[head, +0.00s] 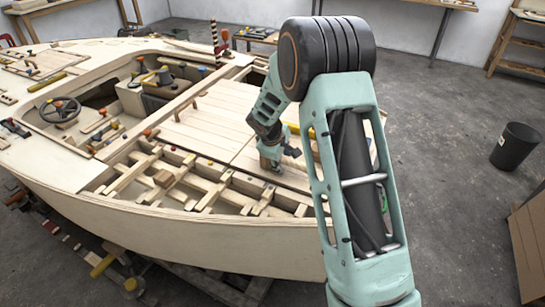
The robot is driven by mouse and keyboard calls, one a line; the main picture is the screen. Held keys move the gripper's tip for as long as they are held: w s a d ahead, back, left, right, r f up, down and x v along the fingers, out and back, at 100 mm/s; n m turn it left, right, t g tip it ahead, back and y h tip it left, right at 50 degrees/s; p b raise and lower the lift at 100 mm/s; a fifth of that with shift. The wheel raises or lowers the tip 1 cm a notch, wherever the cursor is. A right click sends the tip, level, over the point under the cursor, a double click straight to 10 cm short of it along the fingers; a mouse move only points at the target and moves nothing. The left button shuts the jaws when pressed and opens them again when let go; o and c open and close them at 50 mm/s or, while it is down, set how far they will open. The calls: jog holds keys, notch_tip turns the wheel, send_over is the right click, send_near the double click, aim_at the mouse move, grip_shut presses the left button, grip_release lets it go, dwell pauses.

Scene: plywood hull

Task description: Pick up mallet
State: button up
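My gripper (287,158) is low over the pale planked deck of the plywood hull, right of the open framed bay. My forearm hides the deck just to the right.
The hull (190,232) has an open bay of wooden ribs at the front, with a small brown block (163,179) in it. A steering wheel (60,110) and several tools lie at left. A black bin (514,147) stands on the clear grey floor at right.

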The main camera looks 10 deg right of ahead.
jog(key=shift+c, duration=0.5)
grip_shut()
jog(key=shift+w, duration=0.1)
